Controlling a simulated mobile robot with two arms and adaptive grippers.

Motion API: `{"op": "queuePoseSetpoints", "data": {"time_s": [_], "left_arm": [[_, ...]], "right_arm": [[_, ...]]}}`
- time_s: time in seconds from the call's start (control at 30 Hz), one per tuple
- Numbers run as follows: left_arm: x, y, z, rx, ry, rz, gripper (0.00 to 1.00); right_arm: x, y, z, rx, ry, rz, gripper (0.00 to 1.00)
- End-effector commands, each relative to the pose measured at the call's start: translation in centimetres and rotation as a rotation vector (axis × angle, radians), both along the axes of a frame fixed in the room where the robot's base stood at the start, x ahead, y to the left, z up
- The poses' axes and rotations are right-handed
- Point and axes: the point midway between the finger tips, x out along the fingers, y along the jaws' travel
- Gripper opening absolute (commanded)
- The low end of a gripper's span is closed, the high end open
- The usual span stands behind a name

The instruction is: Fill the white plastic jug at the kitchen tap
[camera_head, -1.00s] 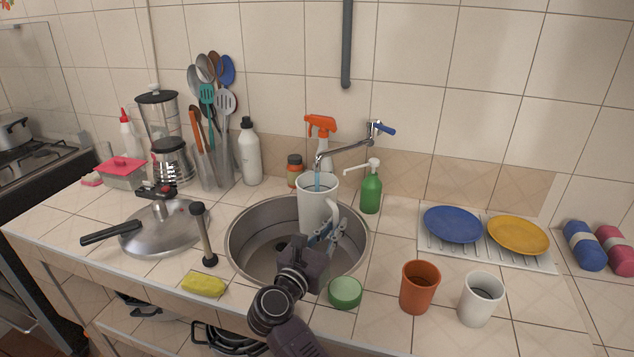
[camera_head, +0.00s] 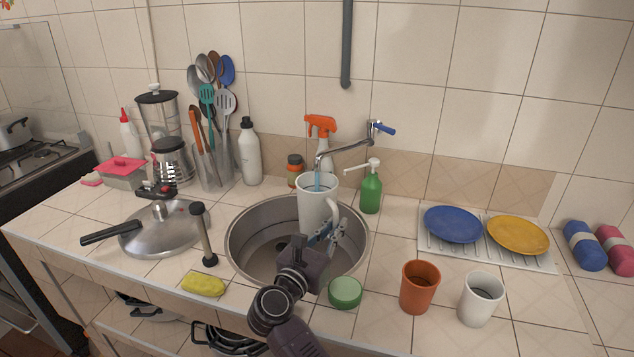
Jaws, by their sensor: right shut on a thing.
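The white plastic jug (camera_head: 313,205) is upright over the round steel sink (camera_head: 240,247), with its handle to the right. The tap (camera_head: 345,150) reaches out from the wall, its spout above the jug's mouth. The water level inside is hidden. My right gripper (camera_head: 331,232) is shut on the jug's handle, its fingers partly hidden by the handle and wrist. My left gripper is out of view.
A green soap dispenser (camera_head: 371,190) and an orange-topped spray bottle (camera_head: 321,138) stand behind the sink. A green round tub (camera_head: 345,292), an orange cup (camera_head: 419,286) and a white cup (camera_head: 480,298) stand at the front right. A yellow sponge (camera_head: 204,285) lies front left.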

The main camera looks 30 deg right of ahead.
Motion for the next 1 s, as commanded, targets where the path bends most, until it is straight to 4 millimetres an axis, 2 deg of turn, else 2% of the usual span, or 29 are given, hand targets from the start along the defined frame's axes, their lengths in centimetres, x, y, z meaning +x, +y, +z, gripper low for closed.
{"op": "queuePoseSetpoints", "data": {"time_s": [0.17,0.73,1.0], "left_arm": [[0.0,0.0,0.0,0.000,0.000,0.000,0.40],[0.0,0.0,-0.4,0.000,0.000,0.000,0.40],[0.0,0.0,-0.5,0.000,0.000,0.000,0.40]], "right_arm": [[-0.7,0.6,0.3,-0.001,-0.007,0.002,0.00],[-5.7,4.2,0.2,-0.002,-0.005,0.001,0.00],[-6.6,4.8,0.3,-0.003,-0.006,0.000,0.00]]}}
